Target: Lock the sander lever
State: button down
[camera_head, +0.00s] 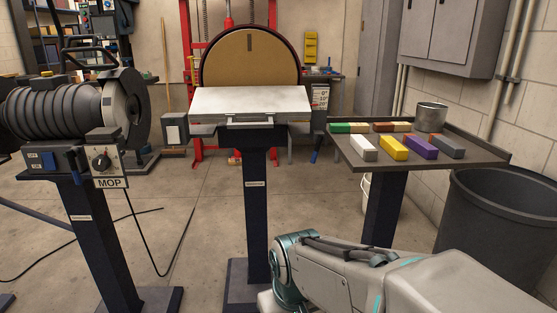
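The disc sander stands in the middle, with a round tan disc (249,62) in a dark rim and a pale work table (250,101) in front of it. A thin lever (315,155) with a blue grip hangs down beside the right end of the work table, apparently on the sander. It is too small to tell whether it is locked. A metal bar handle (250,121) runs along the table's front edge. My arm reaches in from the bottom right, low and in front of the sander's pedestal. My gripper is not in view.
A side tray (483,155) at right holds several coloured bars and a metal can (432,117). A dark bin (497,222) stands beside it. A buffing machine (72,112) on a pedestal stands at left, with a cable on the floor. Floor between the pedestals is open.

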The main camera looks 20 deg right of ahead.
aim_at(319, 139)
jog(key=z, duration=0.05)
jog(key=k, duration=0.35)
jog(key=u, duration=0.45)
jog(key=i, duration=1.25)
jog(key=z, duration=0.45)
